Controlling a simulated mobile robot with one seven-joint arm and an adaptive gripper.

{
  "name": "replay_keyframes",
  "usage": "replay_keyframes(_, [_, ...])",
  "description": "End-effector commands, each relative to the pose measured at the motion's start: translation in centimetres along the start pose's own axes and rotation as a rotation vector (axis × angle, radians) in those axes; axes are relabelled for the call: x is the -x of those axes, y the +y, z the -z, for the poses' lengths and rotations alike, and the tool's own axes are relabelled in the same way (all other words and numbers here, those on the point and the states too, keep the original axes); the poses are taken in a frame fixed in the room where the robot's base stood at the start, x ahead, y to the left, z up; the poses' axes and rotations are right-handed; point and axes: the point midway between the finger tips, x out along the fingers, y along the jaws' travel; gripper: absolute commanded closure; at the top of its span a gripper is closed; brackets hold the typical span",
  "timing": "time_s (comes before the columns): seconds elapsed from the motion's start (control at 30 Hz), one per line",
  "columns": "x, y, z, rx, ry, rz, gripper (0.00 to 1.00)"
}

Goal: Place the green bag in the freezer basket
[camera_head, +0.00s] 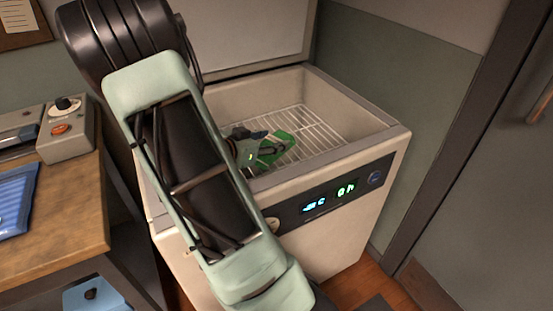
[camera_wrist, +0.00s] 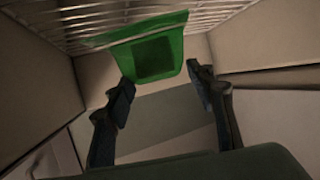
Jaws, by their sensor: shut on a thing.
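The green bag (camera_head: 283,138) is inside the open chest freezer, over the white wire basket (camera_head: 322,137). My gripper (camera_head: 262,152) is shut on the bag, reaching down over the freezer's front wall. In the wrist view the bag (camera_wrist: 158,52), with a dark square on its face, sits between and beyond the two fingertips (camera_wrist: 160,80). The basket's wires (camera_wrist: 215,14) show around the bag's top and sides there. I cannot tell whether the bag touches the wires. My arm hides the left part of the freezer.
The freezer's lid (camera_head: 255,30) stands open at the back. Its front rim (camera_head: 330,165) and side walls surround the basket. A wooden table (camera_head: 60,220) with a blue tray (camera_head: 18,198) and a grey control box (camera_head: 68,135) stands at the left. A door is at the right.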

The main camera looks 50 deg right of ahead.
Motion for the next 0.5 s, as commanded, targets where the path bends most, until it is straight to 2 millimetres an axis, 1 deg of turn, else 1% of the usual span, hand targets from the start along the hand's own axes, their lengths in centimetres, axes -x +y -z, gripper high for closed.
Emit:
replay_keyframes(0.03, [-1.3,-0.1,-1.1,0.001,0.001,-0.002,0.77])
replay_keyframes(0.1, [-2.4,-0.2,-1.5,0.001,0.002,-0.001,0.77])
replay_keyframes(0.2, [-3.2,-0.3,-1.9,-0.001,0.001,0.0,0.77])
replay_keyframes(0.37, [-4.0,-0.4,-2.2,0.0,0.001,0.001,0.77])
replay_keyframes(0.47, [-5.0,-0.5,-3.0,0.002,0.001,0.0,0.77])
replay_keyframes(0.5, [-5.2,-0.5,-3.7,0.002,0.0,0.001,0.77])
